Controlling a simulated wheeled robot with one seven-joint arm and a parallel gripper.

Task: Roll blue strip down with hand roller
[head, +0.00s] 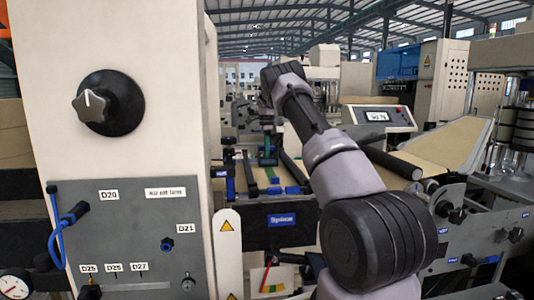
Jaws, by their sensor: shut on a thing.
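My arm reaches from the lower right up over the splice table (245,178), and its wrist bends down at the far end. My gripper (268,132) is small and dark below the wrist, partly lost against the machinery. It is shut on what looks like the hand roller (267,156), a dark thing with teal edges just above or on the table. Small blue pieces (272,190) lie along the table's front edge, and a narrow green strip (272,175) runs behind them. I cannot tell which is the blue strip, or whether the roller touches it.
A large cream cabinet with a black knob (109,103) and grey panel (130,240) stands close on the left. A dark front beam with a blue label (281,220) runs below the table. A black roller (390,161) and display box (379,117) are right of my arm.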

